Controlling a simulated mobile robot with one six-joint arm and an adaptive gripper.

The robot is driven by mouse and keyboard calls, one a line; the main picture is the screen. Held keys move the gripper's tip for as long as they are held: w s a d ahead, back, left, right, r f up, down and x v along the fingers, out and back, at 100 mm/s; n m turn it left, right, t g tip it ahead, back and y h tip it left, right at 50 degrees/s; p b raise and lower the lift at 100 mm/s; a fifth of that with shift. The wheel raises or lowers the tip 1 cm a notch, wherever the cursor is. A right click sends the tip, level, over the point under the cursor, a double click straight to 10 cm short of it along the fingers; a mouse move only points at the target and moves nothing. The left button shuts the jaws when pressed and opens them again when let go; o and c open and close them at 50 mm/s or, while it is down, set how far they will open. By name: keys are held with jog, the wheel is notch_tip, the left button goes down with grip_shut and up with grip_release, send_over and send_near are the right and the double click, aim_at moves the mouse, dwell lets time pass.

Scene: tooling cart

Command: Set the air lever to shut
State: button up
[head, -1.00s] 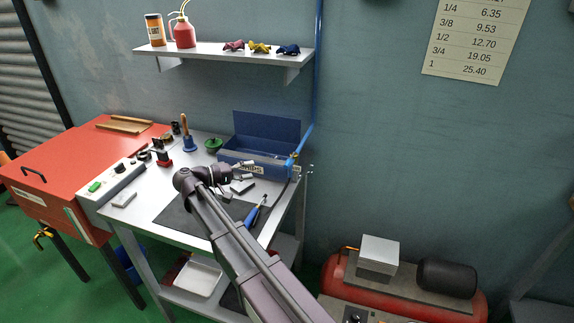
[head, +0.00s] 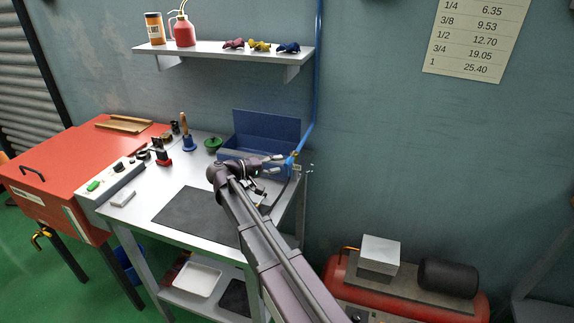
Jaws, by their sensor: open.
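The air line, a blue pipe (head: 318,80), runs down the wall to a small blue valve fitting (head: 290,162) at the bench's back right corner. The lever on this fitting is too small, and too close to my gripper, for me to tell its position. My gripper (head: 280,162) is open, with its fingertips just left of the fitting. I cannot tell whether they touch it. My arm hides the right part of the bench top.
An open blue box (head: 262,128) stands behind my gripper. A dark mat (head: 195,214) lies on the bench. A green-lidded pot (head: 213,144) and a wooden-handled blue tool (head: 188,141) stand to the left. A shelf (head: 215,52) hangs above. A red compressor (head: 400,295) sits at lower right.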

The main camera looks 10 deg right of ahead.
aim_at(287, 161)
jog(key=shift+x, duration=2.1)
grip_shut()
